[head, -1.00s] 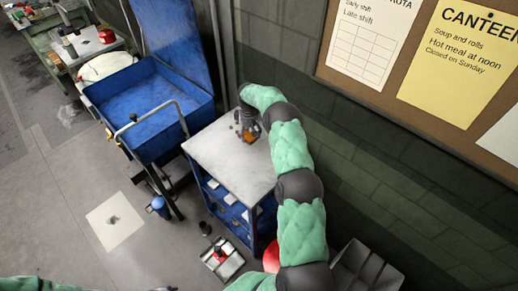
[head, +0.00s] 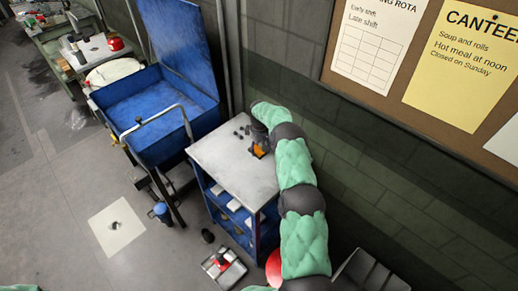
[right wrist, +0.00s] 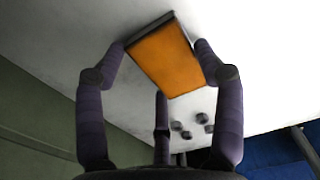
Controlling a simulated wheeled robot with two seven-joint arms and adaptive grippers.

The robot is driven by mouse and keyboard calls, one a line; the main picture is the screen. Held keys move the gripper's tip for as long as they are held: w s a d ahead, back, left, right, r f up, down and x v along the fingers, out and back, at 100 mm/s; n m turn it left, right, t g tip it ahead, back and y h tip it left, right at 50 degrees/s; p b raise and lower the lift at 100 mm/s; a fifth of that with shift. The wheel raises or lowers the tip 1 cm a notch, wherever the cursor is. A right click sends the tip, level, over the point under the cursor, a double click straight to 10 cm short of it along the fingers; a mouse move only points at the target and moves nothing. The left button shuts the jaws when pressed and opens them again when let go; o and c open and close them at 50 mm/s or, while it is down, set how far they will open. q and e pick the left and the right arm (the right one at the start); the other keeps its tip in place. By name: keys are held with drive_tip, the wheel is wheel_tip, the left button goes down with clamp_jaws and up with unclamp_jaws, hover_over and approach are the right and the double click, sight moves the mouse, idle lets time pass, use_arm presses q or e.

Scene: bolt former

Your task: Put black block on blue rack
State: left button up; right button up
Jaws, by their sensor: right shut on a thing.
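The blue rack (head: 271,225) is a blue-framed stand with a pale grey top (head: 220,160) and shelves below. My right gripper (head: 258,150) is over the right part of this top, near the wall. It is shut on a block with a flat orange face and dark edges (right wrist: 165,55). In the right wrist view my right gripper's fingers (right wrist: 160,70) grip the block at its sides. I cannot tell whether the block touches the top. My left gripper is out of view; only a bit of my left arm shows at the bottom left.
Several small dark pieces (head: 242,130) lie on the rack's top beside the gripper; they also show in the right wrist view (right wrist: 190,128). A blue tub cart (head: 155,120) stands to the left. A tray (head: 224,270) lies on the floor. A wall bounds the right.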

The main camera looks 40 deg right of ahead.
sight(259, 150)
drive_tip(key=o, duration=1.7)
drive_tip(key=shift+a, duration=0.2)
drive_tip(key=shift+r, duration=0.1)
drive_tip(key=shift+w+d+r, duration=0.1)
drive_tip(key=shift+r, duration=0.25)
wheel_tip(259, 150, up, 11)
drive_tip(key=shift+r+p, duration=0.15)
drive_tip(key=shift+p, duration=0.3)
